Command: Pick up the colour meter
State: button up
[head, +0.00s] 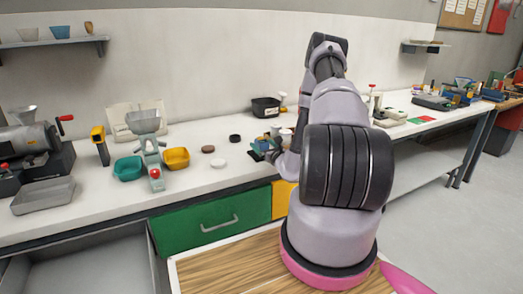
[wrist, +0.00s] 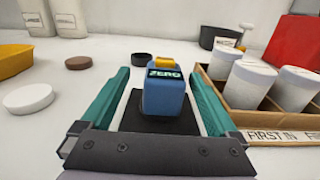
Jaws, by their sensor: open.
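The colour meter appears to be the small blue device (wrist: 166,98) with a yellow top and a dark display reading "ZERO". In the wrist view it stands upright on a dark base or pad (wrist: 138,122), between the two teal fingers of my gripper (wrist: 160,95). The fingers are open, with a gap on each side of the device. No contact shows. In the head view my gripper (head: 262,148) is small at the bench top, partly hidden by my arm, and the meter is hard to make out there.
Right of the device is a wooden tray (wrist: 240,118) labelled "FIRST IN" with white cups (wrist: 247,80). On the left lie a white disc (wrist: 28,98), a brown disc (wrist: 78,63) and a yellow bowl (wrist: 14,60). A black disc (wrist: 141,58) lies behind. A green drawer (head: 210,222) is below the bench.

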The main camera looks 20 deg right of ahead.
aim_at(258, 139)
jog(key=shift+w+d, duration=0.15)
jog(key=shift+w, duration=2.6)
grip_shut()
